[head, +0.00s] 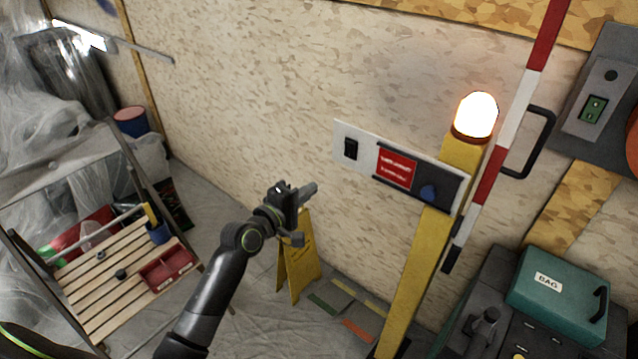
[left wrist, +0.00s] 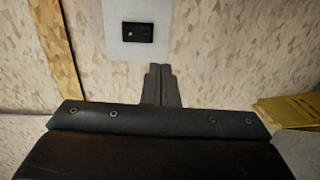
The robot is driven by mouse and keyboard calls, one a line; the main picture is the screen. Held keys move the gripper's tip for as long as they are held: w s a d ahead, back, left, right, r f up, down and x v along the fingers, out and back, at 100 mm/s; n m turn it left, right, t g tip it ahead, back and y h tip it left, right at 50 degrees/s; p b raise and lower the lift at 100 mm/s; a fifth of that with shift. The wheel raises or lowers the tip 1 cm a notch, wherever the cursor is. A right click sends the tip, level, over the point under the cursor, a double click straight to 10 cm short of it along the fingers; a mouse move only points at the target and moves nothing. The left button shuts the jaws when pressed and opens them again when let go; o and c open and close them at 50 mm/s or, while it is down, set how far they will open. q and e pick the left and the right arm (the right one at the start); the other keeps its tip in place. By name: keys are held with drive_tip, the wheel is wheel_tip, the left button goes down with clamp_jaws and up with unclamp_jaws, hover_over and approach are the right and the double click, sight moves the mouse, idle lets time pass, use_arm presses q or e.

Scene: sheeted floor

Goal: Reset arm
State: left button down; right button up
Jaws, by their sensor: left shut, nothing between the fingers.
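My left arm reaches up from the bottom of the head view, and its gripper (head: 312,189) is shut and empty in front of the chipboard wall. The gripper's shut fingers (left wrist: 158,84) also show in the left wrist view, pointing toward a white panel with a black rocker switch. In the head view this switch (head: 351,148) sits at the left end of the panel (head: 365,158), to the upper right of my gripper. The fingers look apart from the panel. The switch also shows in the left wrist view (left wrist: 138,32). My right gripper is not in view.
A yellow post (head: 415,285) with a lit orange lamp (head: 475,115) stands at the right, beside a red-and-white barrier pole (head: 526,100). A teal case (head: 560,290) lies at lower right. A yellow floor sign (head: 297,265) stands behind my gripper. A slatted wooden rack (head: 110,290) is at left.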

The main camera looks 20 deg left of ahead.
use_arm(q)
drive_tip(key=shift+s+a+f, duration=0.1)
drive_tip(key=shift+s, duration=0.4)
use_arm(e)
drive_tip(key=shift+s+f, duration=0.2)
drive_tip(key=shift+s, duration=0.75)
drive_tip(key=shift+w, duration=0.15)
